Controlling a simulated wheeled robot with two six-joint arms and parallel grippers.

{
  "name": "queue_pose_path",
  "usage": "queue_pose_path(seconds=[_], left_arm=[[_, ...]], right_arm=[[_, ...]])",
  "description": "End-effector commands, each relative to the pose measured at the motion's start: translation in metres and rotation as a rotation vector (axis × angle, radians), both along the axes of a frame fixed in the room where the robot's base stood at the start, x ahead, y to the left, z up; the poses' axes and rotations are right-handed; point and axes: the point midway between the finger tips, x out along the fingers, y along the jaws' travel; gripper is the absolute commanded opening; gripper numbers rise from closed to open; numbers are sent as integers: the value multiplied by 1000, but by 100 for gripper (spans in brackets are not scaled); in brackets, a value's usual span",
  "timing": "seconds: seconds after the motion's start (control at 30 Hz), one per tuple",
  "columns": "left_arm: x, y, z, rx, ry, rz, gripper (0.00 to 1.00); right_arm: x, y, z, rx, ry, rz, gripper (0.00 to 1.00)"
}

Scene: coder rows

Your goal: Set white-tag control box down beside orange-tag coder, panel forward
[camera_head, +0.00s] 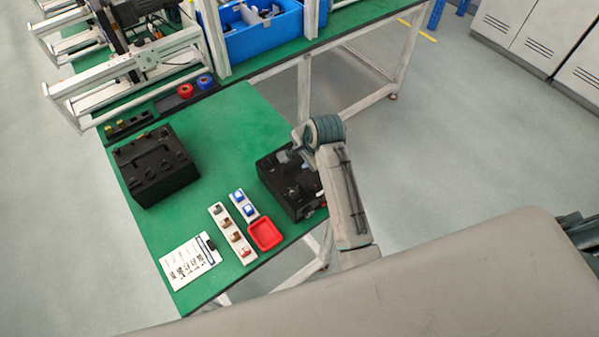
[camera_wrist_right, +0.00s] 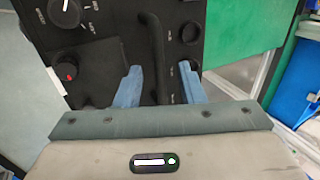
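Two black boxes stand on the green table in the head view. One box (camera_head: 155,165) is at the left. The other box (camera_head: 288,188) is at the table's right edge, partly hidden by my right arm. No white or orange tag can be made out on either. My right gripper (camera_head: 298,152) is over the right box. In the right wrist view its two blue fingers (camera_wrist_right: 162,86) are apart, one on each side of a black bar handle (camera_wrist_right: 154,45). Gaps show beside the handle. That box's dark panel (camera_wrist_right: 100,60) has knobs and round sockets. My left gripper is not in view.
A white strip with small blocks (camera_head: 232,235), a shorter strip with blue pieces (camera_head: 244,205), a red tray (camera_head: 265,234) and a printed sheet (camera_head: 190,261) lie at the front. Red and blue spools (camera_head: 195,86) and metal frames stand behind. Bare green table (camera_head: 236,125) lies between the boxes.

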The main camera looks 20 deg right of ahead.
Motion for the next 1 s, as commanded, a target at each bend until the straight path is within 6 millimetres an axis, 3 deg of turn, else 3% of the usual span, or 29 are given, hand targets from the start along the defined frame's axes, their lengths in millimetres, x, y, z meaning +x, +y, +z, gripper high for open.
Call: queue_pose_path(seconds=[0.1, 0.27, 1.0], left_arm=[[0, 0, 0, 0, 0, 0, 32], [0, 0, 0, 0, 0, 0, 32], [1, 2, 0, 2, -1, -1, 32]], right_arm=[[0, 0, 0, 0, 0, 0, 32], [0, 0, 0, 0, 0, 0, 0], [0, 0, 1, 0, 0, 0, 0]])
